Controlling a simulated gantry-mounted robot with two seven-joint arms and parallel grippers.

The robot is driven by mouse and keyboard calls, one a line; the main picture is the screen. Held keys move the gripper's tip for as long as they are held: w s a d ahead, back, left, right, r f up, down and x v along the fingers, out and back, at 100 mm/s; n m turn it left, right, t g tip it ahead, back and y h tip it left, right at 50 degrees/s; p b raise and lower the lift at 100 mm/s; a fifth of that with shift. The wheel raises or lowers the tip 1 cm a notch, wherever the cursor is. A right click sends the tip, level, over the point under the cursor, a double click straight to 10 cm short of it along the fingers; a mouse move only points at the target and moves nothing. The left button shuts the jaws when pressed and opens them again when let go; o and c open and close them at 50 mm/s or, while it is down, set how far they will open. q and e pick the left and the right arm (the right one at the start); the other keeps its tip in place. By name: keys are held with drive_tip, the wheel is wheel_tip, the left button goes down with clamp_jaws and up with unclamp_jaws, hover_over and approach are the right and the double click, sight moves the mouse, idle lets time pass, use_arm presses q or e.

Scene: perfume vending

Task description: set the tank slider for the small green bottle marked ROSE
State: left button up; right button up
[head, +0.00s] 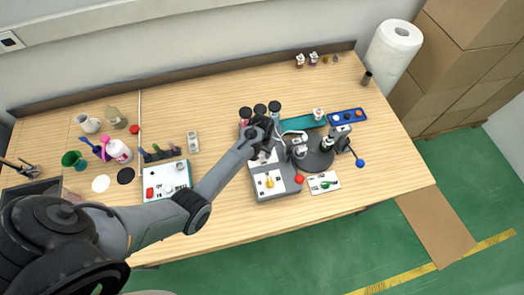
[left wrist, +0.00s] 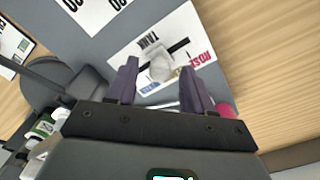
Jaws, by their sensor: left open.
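The tank slider's white knob (left wrist: 160,66) sits near the middle of a dark slot on a white plate marked TANK. ROSE shows in red at the plate's right end and a blue label nearer its left; a yellowish label lies between, partly hidden. My left gripper (left wrist: 160,88) is open, its two dark fingers either side of the knob, apparently not touching it. In the head view my left gripper (head: 262,132) is over the back of the grey machine (head: 287,186) and hides the slider. A small green item, perhaps the bottle, lies on a white card (head: 333,178); its marking is unreadable.
Several dark-topped tanks (head: 274,107) stand just behind my left gripper. A dark round turntable (head: 318,160) with fittings is to the right, with a red button (head: 299,179) in front. A blue tray (head: 347,116) lies farther right. The table's front right is clear.

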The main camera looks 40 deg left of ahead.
use_arm(q)
drive_tip(key=shift+f, duration=0.2)
clamp_jaws()
idle(0.3)
